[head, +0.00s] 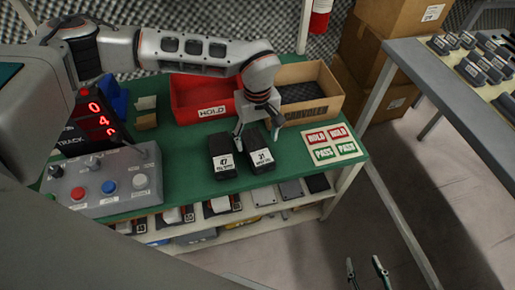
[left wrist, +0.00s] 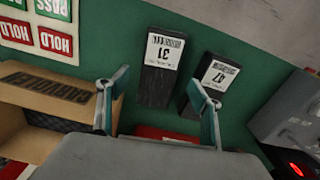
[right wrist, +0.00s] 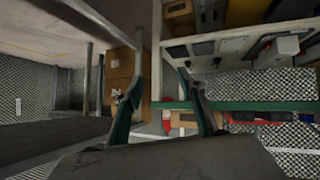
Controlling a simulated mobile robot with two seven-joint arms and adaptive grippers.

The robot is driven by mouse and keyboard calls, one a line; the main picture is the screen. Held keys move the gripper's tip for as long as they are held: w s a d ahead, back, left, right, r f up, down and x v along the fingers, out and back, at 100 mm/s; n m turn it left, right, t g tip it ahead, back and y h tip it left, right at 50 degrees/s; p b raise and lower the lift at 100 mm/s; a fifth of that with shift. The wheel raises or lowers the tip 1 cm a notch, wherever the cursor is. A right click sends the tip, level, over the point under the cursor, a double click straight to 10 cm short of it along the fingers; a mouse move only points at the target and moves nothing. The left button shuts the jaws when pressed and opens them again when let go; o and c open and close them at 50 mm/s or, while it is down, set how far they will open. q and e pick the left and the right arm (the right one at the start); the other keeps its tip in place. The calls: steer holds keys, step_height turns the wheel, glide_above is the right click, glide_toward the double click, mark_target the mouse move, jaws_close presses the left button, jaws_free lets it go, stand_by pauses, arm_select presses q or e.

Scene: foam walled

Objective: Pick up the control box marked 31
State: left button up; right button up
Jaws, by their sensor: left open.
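The black control box marked 31 (head: 258,154) lies on the green table top, with its white label toward the front edge. It also shows in the left wrist view (left wrist: 157,84). A similar black box marked 47 (head: 222,153) lies just left of it in the head view and also shows in the left wrist view (left wrist: 197,92). My left gripper (head: 257,128) is open and empty at the far end of the boxes; in its wrist view box 31 shows between the fingertips (left wrist: 157,80). My right gripper (head: 366,268) is open and empty, out past the table's front edge.
A red HOLD bin (head: 185,98) and a cardboard bin (head: 328,105) stand behind the boxes. A HOLD/PASS card (head: 333,144) lies to the right. A button panel (head: 105,184) stands left. Lower shelf (head: 285,208) holds several items. Another table (head: 440,85) stands right.

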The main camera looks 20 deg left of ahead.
mark_target(257, 146)
arm_select(q)
steer(key=f, duration=0.1)
steer(key=f+b, duration=0.1)
steer(key=f, duration=0.3)
steer(key=shift+w+a+f, duration=0.2)
steer(key=shift+w, duration=0.05)
steer(key=shift+r, duration=0.15)
steer(key=c, duration=1.4)
